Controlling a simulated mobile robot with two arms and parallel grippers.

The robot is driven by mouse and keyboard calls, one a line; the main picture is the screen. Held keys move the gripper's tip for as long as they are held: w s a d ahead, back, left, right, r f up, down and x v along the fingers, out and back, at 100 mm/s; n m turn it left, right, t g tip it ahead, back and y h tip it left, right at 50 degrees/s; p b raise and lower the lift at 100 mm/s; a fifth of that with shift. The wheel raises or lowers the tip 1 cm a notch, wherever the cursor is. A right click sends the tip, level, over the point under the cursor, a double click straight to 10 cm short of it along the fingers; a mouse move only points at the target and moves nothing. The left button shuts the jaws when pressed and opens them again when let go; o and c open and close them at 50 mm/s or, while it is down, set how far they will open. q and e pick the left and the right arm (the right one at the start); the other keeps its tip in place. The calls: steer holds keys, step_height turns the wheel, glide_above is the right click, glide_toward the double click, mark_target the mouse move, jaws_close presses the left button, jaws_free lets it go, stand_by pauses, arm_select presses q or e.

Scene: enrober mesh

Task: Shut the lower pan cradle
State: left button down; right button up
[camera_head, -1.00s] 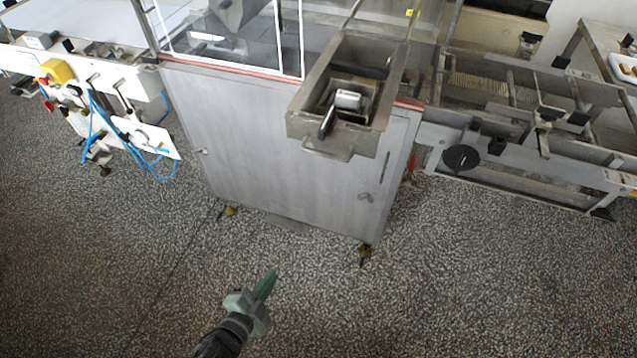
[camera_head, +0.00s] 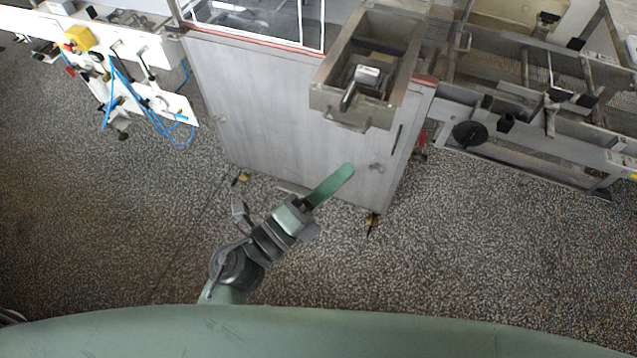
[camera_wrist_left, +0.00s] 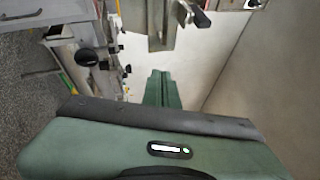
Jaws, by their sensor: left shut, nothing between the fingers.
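The pan cradle (camera_head: 330,98) is a grey open metal box that juts out of the front of the steel cabinet (camera_head: 270,105) in the head view. A loop handle (camera_head: 346,125) is on its front wall. A light block with a dark grip (camera_head: 362,80) lies inside it. My left gripper (camera_head: 346,171) is shut and empty, below the cradle and apart from it, in front of the cabinet's lower part. In the left wrist view its green fingers (camera_wrist_left: 162,88) are together. My right gripper is not in view.
A conveyor frame (camera_head: 545,125) with a black knob (camera_head: 468,134) stands at the right. A white unit with blue hoses (camera_head: 150,105) is at the left. Cabinet feet (camera_head: 372,220) stand on the speckled floor, which is clear in front.

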mark_target(368, 120)
arm_select(q)
steer(key=w, duration=0.1)
steer(key=w+d+r+p, duration=0.1)
steer(key=w, duration=0.1)
steer(key=w+p, duration=0.1)
steer(key=w, duration=0.1)
steer(key=shift+w+d+r, duration=0.2)
steer(key=shift+d+r, duration=0.05)
steer(key=shift+r, duration=0.15)
steer(key=w, duration=0.1)
steer(key=w+d, duration=0.1)
steer(key=w, duration=0.2)
steer(key=shift+w+d, duration=0.2)
steer(key=shift+d, duration=0.05)
steer(key=shift+s, duration=0.1)
